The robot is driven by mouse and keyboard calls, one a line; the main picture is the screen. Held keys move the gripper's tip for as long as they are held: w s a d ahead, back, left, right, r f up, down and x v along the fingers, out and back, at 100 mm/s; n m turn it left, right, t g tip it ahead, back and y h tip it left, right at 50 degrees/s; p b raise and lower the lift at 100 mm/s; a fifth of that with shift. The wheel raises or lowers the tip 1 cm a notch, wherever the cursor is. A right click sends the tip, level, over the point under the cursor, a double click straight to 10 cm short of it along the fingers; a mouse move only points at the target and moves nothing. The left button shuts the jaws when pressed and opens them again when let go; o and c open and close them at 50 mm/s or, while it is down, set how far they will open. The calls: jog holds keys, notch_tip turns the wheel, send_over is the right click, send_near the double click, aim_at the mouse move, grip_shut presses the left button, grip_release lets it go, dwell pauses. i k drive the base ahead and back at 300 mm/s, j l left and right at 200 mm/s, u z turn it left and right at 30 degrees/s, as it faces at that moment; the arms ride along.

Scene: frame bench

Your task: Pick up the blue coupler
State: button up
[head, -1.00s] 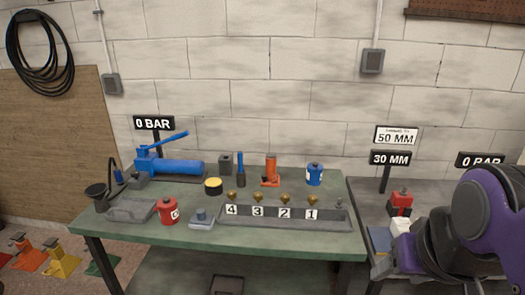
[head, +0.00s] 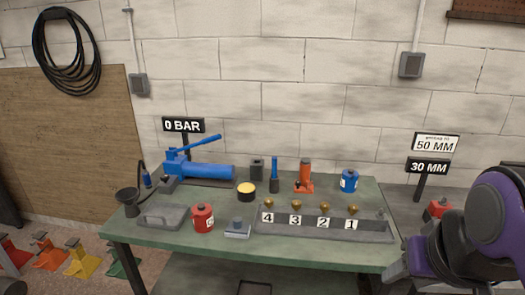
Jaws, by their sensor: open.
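A small blue piece (head: 147,180), which looks like the blue coupler, sits at the end of a thin black hose at the left end of the green table (head: 240,258). It is upright or nearly so, beside the blue hand pump (head: 208,172) and behind a black funnel-like cup (head: 128,198). It is too small to make out in detail. My purple and dark arm fills the lower right, far from the blue piece. The fingertips of my gripper do not show in this view.
A grey tray (head: 165,217), red canister (head: 203,218), yellow-topped tin (head: 246,192), orange jack (head: 305,178) and blue canister (head: 349,181) stand on the table. A long numbered rack (head: 325,234) holds several brass fittings. Coloured stands (head: 82,262) are on the floor at left.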

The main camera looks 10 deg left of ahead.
aim_at(147, 179)
jog(key=i+j, duration=0.1)
jog(key=j, duration=0.9)
jog(key=i+j, duration=0.15)
jog(key=j, duration=0.3)
jog(key=i+j, duration=0.1)
jog(key=j, duration=0.9)
jog(key=i+j+u, duration=0.1)
jog(key=j, duration=0.4)
jog(key=i+j, duration=0.15)
jog(key=j, duration=0.35)
